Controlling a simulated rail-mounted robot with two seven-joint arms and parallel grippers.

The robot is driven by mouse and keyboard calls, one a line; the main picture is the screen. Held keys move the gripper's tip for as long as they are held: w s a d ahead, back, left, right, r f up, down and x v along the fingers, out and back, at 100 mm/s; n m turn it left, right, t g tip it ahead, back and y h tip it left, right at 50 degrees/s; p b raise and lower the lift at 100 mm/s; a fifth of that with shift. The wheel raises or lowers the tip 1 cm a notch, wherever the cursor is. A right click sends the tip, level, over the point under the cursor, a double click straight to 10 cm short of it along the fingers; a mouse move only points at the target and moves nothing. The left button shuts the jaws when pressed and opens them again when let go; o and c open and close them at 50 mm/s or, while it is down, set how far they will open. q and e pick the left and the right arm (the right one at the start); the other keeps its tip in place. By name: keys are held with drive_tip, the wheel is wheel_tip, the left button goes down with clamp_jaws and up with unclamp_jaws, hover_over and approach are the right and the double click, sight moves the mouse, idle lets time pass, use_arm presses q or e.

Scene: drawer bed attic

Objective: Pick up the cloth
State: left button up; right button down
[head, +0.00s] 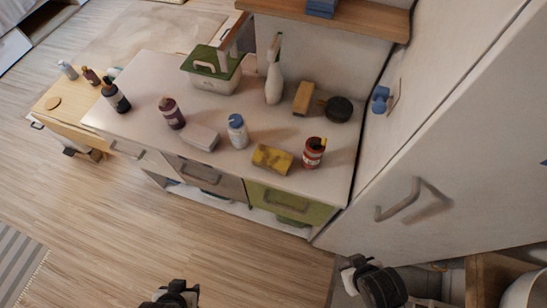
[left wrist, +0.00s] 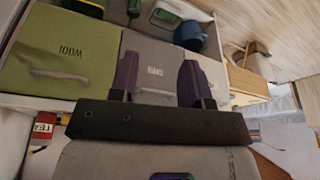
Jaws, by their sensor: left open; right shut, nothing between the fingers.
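A yellow folded piece with dark marks (head: 272,158), which looks like the cloth, lies near the front edge of the white countertop (head: 140,72) in the head view. It stands between a blue-capped white bottle (head: 237,132) and a red tin (head: 313,152). I cannot make it out in the left wrist view. My left gripper (head: 172,296) is at the bottom edge of the head view, well in front of the cabinet and away from the cloth. Its two dark fingers are apart and empty in the left wrist view (left wrist: 158,82). My right gripper (head: 352,268) is shut and empty at the lower right.
A green-lidded box (head: 212,68), a white spray bottle (head: 274,75), a dark bottle (head: 116,96) and a pale block (head: 200,137) also stand on the counter. Drawers, one green (head: 288,203), are below. A tall white door (head: 430,150) bounds the right. The wooden floor (head: 120,220) is clear.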

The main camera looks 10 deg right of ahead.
use_arm(q)
drive_tip(key=shift+d, duration=0.1)
idle(0.3)
drive_tip(key=o, duration=1.1)
drive_tip(key=shift+a, duration=0.2)
drive_tip(key=shift+c, duration=0.2)
